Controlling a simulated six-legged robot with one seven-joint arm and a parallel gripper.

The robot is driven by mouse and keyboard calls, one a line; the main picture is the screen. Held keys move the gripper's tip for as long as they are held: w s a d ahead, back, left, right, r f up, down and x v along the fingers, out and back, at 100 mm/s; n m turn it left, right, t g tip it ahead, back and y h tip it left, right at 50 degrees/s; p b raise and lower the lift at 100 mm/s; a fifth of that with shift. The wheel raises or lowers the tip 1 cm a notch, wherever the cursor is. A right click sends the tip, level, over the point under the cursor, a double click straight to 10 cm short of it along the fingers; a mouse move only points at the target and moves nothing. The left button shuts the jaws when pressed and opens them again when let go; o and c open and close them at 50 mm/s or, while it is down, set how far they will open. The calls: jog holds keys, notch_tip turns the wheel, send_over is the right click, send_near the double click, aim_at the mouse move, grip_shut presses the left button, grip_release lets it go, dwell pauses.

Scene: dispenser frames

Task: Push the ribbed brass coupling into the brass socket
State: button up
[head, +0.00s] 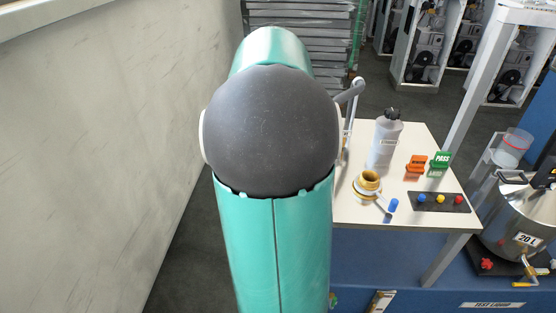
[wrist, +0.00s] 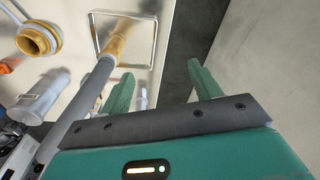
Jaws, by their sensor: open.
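The ribbed brass coupling (wrist: 118,46) shows in the wrist view at the end of a grey hose (wrist: 88,90), over a thin rectangular outline on the pale table top. In the head view my arm seems to hide it. The brass socket (head: 368,182) is an upright open ring on the table, and it also shows in the wrist view at upper left (wrist: 35,41). My gripper (wrist: 160,80) is open, with two teal fingers and nothing between them. The hose and coupling lie left of the gap, beside the left finger. The gripper is hidden in the head view.
On the table (head: 350,215) stand a grey bottle (head: 385,140), an orange sign (head: 416,166), a green PASS sign (head: 440,162) and a dark button panel (head: 438,202). A small blue-ended part (head: 392,206) lies by the socket. A pale wall (head: 110,130) bounds the left.

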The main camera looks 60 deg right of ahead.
jog(key=shift+m+g, duration=0.6)
jog(key=shift+m, duration=0.2)
jog(key=s+d+f, duration=0.1)
jog(key=d, duration=0.2)
jog(key=s+d+f, duration=0.1)
jog(key=s+d, duration=0.1)
jog(key=d, duration=0.1)
jog(key=s+d+f, duration=0.1)
jog(key=s+d, duration=0.1)
jog(key=d, duration=0.1)
jog(key=shift+s+d, duration=0.2)
jog(key=shift+s, duration=0.05)
notch_tip(320, 180, down, 7)
jog(key=shift+f, duration=0.1)
jog(key=shift+s+f, duration=0.2)
jog(key=shift+f, duration=2.95)
jog(key=shift+c, duration=0.4)
grip_shut()
